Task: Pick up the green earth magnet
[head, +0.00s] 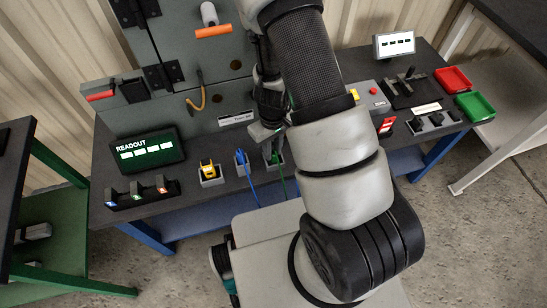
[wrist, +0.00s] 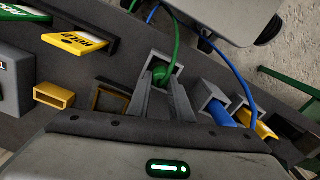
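The green earth magnet (wrist: 160,72) shows as a green piece with a green cable inside a grey square holder (wrist: 152,57) in the wrist view. In the head view its holder (head: 274,160) is on the bench front, partly hidden by my arm. My gripper (wrist: 161,88) is at this holder in the wrist view, its two fingers apart and pointing at the green piece. I cannot tell whether the fingertips touch it. In the head view my gripper (head: 264,132) is just above the holder, mostly hidden behind my arm.
A blue piece (wrist: 222,113) with a blue cable and a yellow piece (wrist: 266,133) sit in holders close beside. In the head view a readout screen (head: 146,149) stands left, and red (head: 453,79) and green (head: 475,106) trays lie right. A grey panel (head: 190,60) rises behind.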

